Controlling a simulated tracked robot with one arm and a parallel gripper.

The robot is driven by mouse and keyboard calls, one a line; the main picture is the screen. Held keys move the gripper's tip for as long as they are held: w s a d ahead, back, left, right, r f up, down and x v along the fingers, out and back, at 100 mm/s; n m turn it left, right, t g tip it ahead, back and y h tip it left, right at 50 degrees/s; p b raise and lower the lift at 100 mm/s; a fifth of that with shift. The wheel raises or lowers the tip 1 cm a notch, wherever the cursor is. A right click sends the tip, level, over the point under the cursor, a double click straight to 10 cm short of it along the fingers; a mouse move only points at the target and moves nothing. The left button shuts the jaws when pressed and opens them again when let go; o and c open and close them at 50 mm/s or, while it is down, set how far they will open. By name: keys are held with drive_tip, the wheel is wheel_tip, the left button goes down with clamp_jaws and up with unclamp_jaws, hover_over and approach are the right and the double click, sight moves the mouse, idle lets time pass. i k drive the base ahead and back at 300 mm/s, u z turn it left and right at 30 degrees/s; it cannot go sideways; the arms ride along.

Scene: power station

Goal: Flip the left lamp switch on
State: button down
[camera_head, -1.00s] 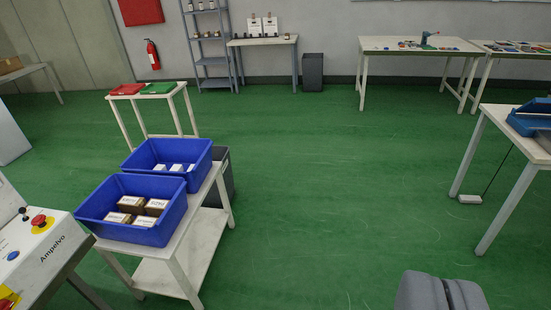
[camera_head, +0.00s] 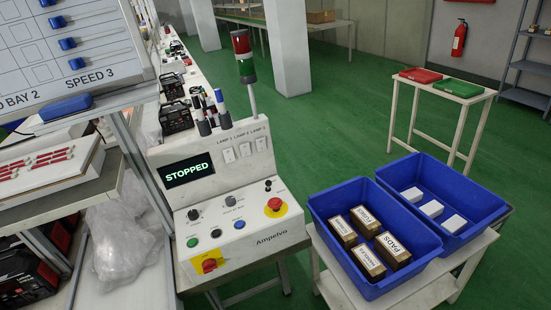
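The white control console (camera_head: 235,215), marked Ampelvo, stands in the middle. Its upright panel carries three white lamp switches in a row, labelled as lamps. The left lamp switch (camera_head: 229,155) sits just right of the green "STOPPED" display (camera_head: 188,170). The middle lamp switch (camera_head: 245,150) and the right lamp switch (camera_head: 261,144) are beside it. They are too small to tell whether each is on or off. A red and green signal tower (camera_head: 243,58) rises behind the panel. My gripper is out of view.
Two blue bins (camera_head: 340,204) with boxes stand on a white cart right of the console. A red emergency button (camera_head: 274,204) and several knobs are on the console's sloped face. Pens (camera_head: 207,110) stand behind the panel. Green floor is open at right.

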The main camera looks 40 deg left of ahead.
sight(228, 154)
drive_tip(key=u, duration=0.4)
drive_tip(key=i, duration=0.75)
drive_tip(key=u, duration=0.35)
drive_tip(key=k, duration=0.95)
drive_tip(key=u, duration=0.2)
drive_tip(key=i, duration=0.9)
drive_tip(key=z, duration=0.15)
